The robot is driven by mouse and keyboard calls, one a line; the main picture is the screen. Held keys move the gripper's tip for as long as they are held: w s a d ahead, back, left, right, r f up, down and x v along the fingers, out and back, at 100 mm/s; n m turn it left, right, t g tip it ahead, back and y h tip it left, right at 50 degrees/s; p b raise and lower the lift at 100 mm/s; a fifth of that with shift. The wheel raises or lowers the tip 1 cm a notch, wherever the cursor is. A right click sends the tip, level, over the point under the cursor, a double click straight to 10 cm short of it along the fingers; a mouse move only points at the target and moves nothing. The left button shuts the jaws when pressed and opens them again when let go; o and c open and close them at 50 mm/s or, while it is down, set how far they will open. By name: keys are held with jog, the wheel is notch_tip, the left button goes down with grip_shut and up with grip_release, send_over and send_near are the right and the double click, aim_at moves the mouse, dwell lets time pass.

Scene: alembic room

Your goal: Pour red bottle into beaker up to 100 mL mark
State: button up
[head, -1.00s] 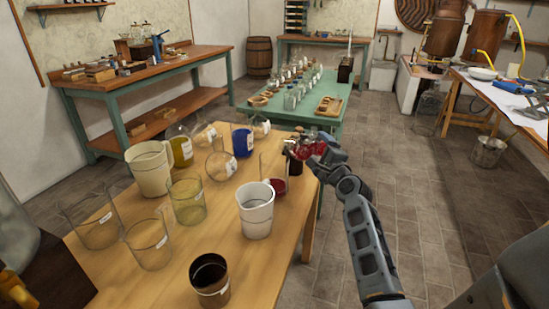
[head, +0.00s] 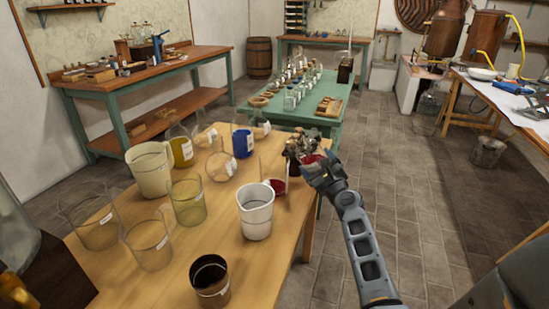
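The red bottle (head: 313,158) is at the right edge of the wooden table, mostly hidden by my gripper; only a patch of red shows. My gripper (head: 304,155) is around it, and the bottle appears held above the table edge. A clear glass beaker (head: 265,169) stands just left of my gripper, partly behind the white beaker. Red liquid (head: 279,186) lies low in it. Its scale marks are too small to read. The bottle's exact tilt cannot be told.
On the wooden table (head: 185,262), a white beaker (head: 256,215), a dark brown cup (head: 209,281), a cream jug (head: 149,172), a blue-filled vessel (head: 242,143) and several clear glasses stand close by. A green table (head: 335,92) with bottles is behind.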

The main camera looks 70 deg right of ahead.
aim_at(307, 170)
jog(key=shift+w+a+f+m, duration=0.1)
jog(key=shift+w+f+m, duration=0.05)
jog(key=shift+m, duration=0.35)
jog(key=shift+w+a+f+m, duration=0.1)
jog(key=shift+f+m, duration=0.05)
jog(key=shift+m, duration=0.35)
jog(key=shift+w+a+f+m+p, duration=0.15)
jog(key=shift+w+m+p, duration=0.15)
jog(key=shift+m, duration=0.15)
jog(key=shift+w+a+r+m+p, duration=0.15)
jog(key=shift+m+p, duration=0.15)
jog(key=shift+m, duration=0.15)
jog(key=shift+w+a+m+p, duration=0.3)
jog(key=shift+w+m+p, duration=0.1)
jog(key=shift+m, duration=0.3)
jog(key=shift+w+a+m+p, duration=0.3)
jog(key=shift+w+a+m, duration=0.2)
jog(key=shift+m, duration=0.6)
jog(key=shift+s, duration=0.15)
